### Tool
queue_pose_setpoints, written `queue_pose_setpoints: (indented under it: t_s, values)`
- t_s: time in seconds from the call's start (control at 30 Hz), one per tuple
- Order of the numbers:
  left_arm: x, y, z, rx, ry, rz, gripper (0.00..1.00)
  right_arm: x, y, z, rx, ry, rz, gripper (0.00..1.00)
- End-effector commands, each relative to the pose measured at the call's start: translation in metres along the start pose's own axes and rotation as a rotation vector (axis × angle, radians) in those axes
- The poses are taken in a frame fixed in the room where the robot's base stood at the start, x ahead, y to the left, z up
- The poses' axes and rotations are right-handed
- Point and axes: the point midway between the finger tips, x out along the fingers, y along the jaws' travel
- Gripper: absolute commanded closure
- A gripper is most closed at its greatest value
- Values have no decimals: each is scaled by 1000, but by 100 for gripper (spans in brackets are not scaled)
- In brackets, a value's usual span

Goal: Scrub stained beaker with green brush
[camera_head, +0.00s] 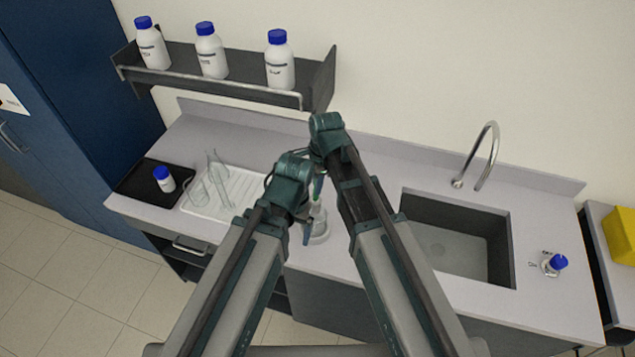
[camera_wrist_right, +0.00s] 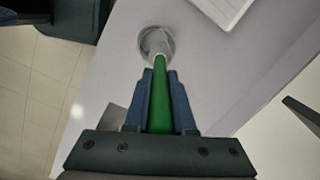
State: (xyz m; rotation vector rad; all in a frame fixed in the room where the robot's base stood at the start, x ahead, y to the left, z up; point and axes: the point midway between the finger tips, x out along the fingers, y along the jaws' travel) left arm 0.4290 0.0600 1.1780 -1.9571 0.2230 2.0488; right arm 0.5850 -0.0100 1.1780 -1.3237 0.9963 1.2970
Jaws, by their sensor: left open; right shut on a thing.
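The green brush (camera_wrist_right: 161,100) is upright in my right gripper (camera_wrist_right: 160,76), which is shut on its handle. Its pale bristle end (camera_wrist_right: 157,58) points down at the round mouth of the clear beaker (camera_wrist_right: 148,41); I cannot tell how deep inside it is. In the head view the beaker (camera_head: 320,229) stands on the counter near its front edge, partly hidden by my arms. My left gripper (camera_head: 308,234) is open at the beaker's left side; whether it touches the glass is unclear. No stain can be made out.
A white drying rack (camera_head: 245,190) with clear glassware stands left, beside a black mat (camera_head: 140,181) with a blue-capped bottle (camera_head: 164,179). The sink (camera_head: 455,245) and faucet (camera_head: 490,150) are right, with another blue-capped bottle (camera_head: 553,264) beyond. A shelf (camera_head: 190,84) holds bottles above.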

Motion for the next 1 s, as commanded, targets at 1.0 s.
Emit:
queue_pose_setpoints:
  t_s: [1.0]
  values:
    - [-48,-4,3,-27,-2,3,11,-48,-5,3,0,0,0,100]
